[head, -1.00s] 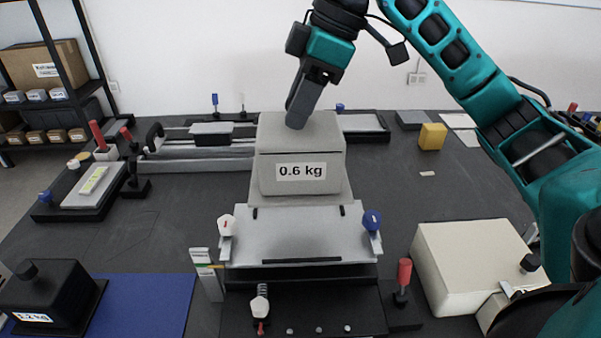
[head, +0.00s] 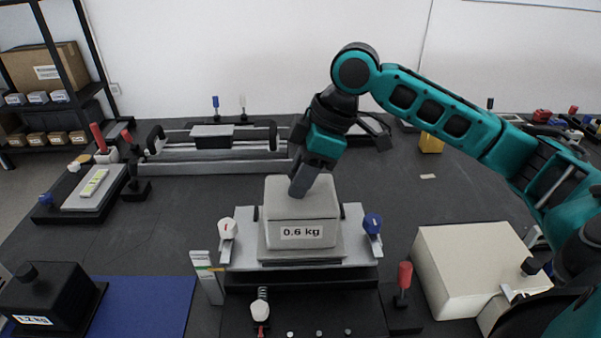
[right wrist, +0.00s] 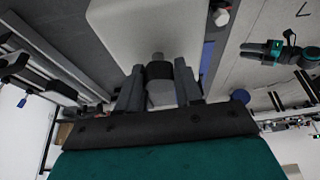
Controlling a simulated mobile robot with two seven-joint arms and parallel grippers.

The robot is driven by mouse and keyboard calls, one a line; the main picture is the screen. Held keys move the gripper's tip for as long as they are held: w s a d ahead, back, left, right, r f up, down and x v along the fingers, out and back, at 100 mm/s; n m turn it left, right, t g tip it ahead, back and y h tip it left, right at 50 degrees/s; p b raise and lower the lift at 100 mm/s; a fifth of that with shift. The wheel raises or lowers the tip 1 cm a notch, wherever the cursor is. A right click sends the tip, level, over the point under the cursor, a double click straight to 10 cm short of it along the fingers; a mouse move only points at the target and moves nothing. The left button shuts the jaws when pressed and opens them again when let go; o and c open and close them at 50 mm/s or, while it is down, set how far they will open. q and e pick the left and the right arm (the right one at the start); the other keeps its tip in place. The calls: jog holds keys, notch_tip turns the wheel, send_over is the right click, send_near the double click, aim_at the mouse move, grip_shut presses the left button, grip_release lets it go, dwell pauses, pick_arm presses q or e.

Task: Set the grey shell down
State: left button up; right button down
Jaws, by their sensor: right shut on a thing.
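The grey shell (head: 301,213), a box labelled 0.6 kg with a wider bottom flange, is upright over the grey plate (head: 352,222) of the fixture in the middle of the table. I cannot tell whether its flange touches the plate. My right gripper (head: 299,188) comes down from above and is shut on the shell's top. In the right wrist view, its two fingers (right wrist: 159,85) close around a dark knob on the pale shell (right wrist: 150,28).
A white knob (head: 227,228) and a blue knob (head: 372,224) flank the shell. A red-handled post (head: 404,280) and a cream box (head: 470,265) stand to the right. A black 1.2 kg block (head: 45,298) sits on a blue mat (head: 150,305) at front left.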

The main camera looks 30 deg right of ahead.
jog(key=c, duration=0.7)
grip_release()
jog(key=shift+f, duration=0.1)
jog(key=shift+c, duration=0.2)
jog(key=v, duration=1.2)
jog(key=shift+s+a, duration=0.1)
jog(key=shift+a, duration=0.1)
